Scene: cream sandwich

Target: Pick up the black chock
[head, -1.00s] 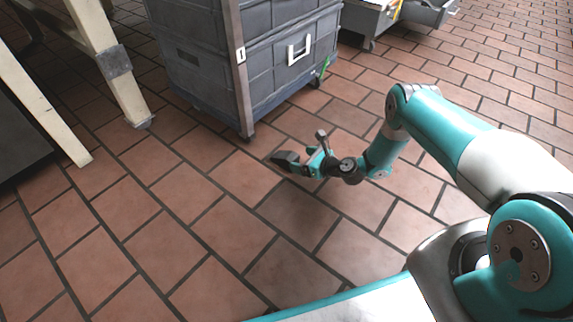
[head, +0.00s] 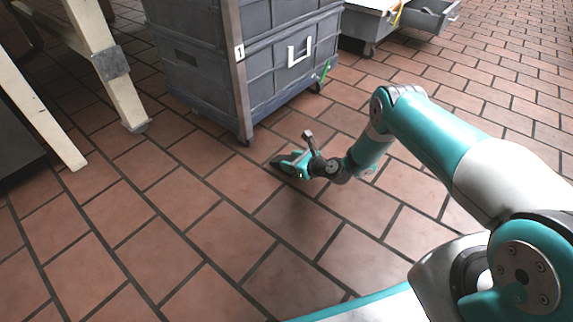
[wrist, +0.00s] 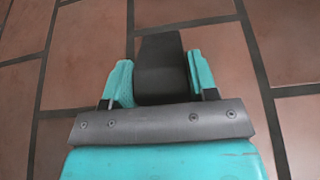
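The black chock (wrist: 162,68) is a dark wedge-shaped block between the two teal fingers in the wrist view. Both fingers lie close against its sides, and my gripper (wrist: 161,80) looks shut on it. In the head view my gripper (head: 291,163) is in front of the grey cabinet, with the dark chock (head: 277,161) at its tip, partly covered by the fingers. A soft shadow on the tiles lies apart from the gripper, so it appears held above the floor.
A grey wheeled cabinet (head: 196,75) stands behind the gripper. A cream-legged table (head: 112,75) stands at the left, and another grey cart (head: 425,18) at the back right. The brown tiled floor (head: 110,235) at the front left is clear.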

